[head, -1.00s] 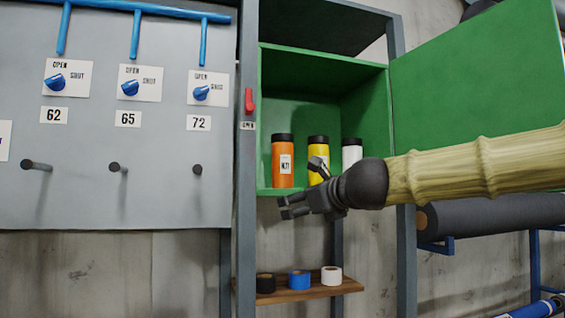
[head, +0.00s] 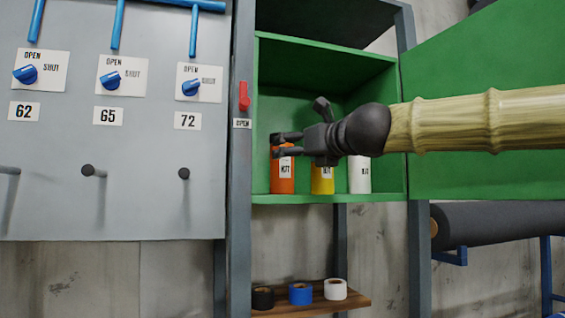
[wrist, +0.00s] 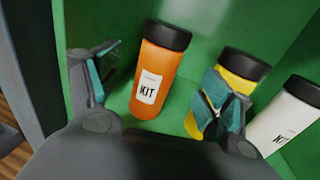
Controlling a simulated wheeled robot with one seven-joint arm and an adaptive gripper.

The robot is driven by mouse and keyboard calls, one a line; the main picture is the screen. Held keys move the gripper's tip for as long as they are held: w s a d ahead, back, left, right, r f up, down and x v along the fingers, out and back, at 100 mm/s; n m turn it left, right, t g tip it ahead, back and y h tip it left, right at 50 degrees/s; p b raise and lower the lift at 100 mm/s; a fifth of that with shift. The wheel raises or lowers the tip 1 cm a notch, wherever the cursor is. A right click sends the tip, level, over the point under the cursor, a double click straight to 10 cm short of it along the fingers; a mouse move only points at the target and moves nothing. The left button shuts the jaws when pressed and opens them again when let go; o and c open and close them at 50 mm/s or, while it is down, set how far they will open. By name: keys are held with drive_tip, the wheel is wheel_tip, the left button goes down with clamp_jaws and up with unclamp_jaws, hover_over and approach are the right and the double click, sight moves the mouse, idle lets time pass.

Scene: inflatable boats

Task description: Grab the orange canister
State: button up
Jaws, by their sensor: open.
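The orange canister (head: 283,181), with a black lid and a white KIT label, stands at the left of the green cabinet shelf. It also shows in the wrist view (wrist: 155,75), upright between the two fingers. My gripper (head: 283,146) is open and empty in front of the upper part of the canister and hides its lid in the head view. In the wrist view the gripper (wrist: 160,85) has one finger left of the canister and the other over the yellow canister. I cannot tell how far the fingertips are from the orange canister.
The yellow canister (head: 322,181) and the white canister (head: 359,176) stand to the right on the same shelf (head: 385,198). The green door (head: 490,135) is open to the right. A panel with blue knobs (head: 110,200) is at the left. Tape rolls sit on a wooden shelf (head: 358,302) below.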

drive_tip(key=shift+x, duration=1.05)
drive_tip(key=p+x, duration=0.2)
drive_tip(key=x, duration=0.2)
drive_tip(key=shift+w+a, duration=0.1)
drive_tip(key=shift+w, duration=0.1)
drive_tip(key=shift+w+a, duration=0.1)
drive_tip(key=shift+w, duration=0.05)
drive_tip(key=c, duration=1.3)
